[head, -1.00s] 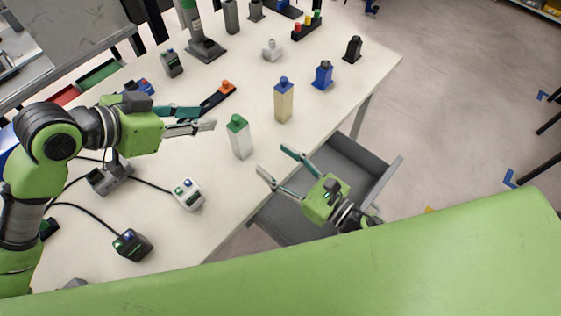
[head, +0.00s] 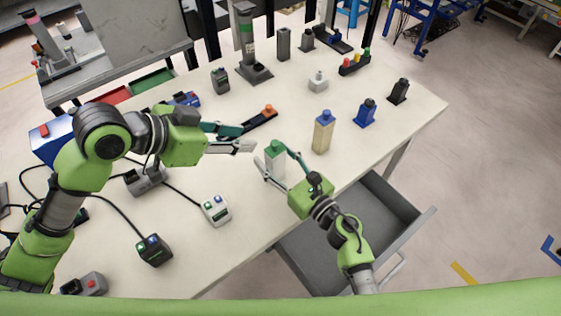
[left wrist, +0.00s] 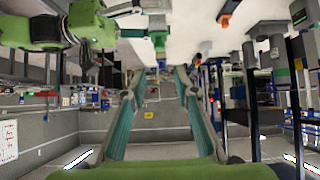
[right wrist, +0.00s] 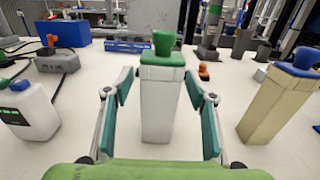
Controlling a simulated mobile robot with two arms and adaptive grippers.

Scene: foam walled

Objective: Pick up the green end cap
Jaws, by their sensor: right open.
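The green end cap (head: 274,146) sits on top of an upright white block-like container (head: 276,167) near the table's front edge. In the right wrist view the cap (right wrist: 167,45) and the container (right wrist: 161,100) stand centred ahead, between the spread fingers. My right gripper (head: 271,155) is open, its fingers on either side of the container. In the right wrist view its fingertips (right wrist: 162,84) are clear of the sides and below the cap. My left gripper (head: 249,138) is open and empty, above the table just left of the cap; its fingers also show in the left wrist view (left wrist: 155,80).
An orange-ended dark bar (head: 262,118) lies behind. An open grey drawer (head: 370,225) juts below the table edge.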

